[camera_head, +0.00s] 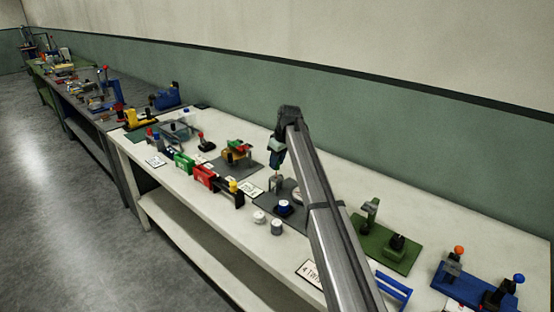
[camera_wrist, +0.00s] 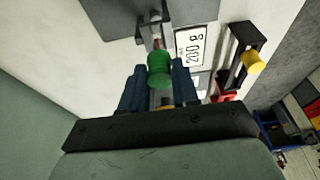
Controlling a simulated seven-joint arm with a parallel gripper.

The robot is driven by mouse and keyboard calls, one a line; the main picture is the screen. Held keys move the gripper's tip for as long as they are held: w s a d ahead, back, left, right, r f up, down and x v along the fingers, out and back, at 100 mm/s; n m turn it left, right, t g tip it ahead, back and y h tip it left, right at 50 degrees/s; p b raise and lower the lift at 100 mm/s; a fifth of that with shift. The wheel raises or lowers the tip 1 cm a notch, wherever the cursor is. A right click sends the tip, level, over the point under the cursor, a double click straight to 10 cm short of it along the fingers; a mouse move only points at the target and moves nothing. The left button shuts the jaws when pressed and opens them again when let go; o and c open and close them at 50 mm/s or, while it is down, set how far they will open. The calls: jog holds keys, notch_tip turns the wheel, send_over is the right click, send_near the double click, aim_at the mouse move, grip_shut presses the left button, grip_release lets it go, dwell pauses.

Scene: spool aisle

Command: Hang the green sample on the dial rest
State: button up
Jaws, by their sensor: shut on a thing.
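The green sample (camera_wrist: 159,70) is a small green spool-shaped piece, upright in the wrist view between the two blue fingers of my gripper (camera_wrist: 159,84). The fingers are shut on it. A thin reddish stem shows just beyond the sample, by a small grey metal fixture (camera_wrist: 145,30) at the edge of a dark grey plate. In the head view my gripper (camera_head: 276,158) hangs over the dark grey plate (camera_head: 265,208), above a small grey fixture (camera_head: 277,184). I cannot tell for sure whether this fixture is the dial rest, or whether the sample touches it.
A card reading "200 g" (camera_wrist: 192,46) lies beside the plate. A black frame with a yellow knob (camera_head: 233,189) stands left of it. A green-based fixture (camera_head: 385,245) stands right.

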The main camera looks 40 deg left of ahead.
aim_at(277, 169)
jog(key=shift+f, duration=2)
jog(key=o, duration=1.1)
jog(key=shift+r, duration=0.1)
jog(key=v, duration=1.3)
jog(key=shift+r, duration=0.3)
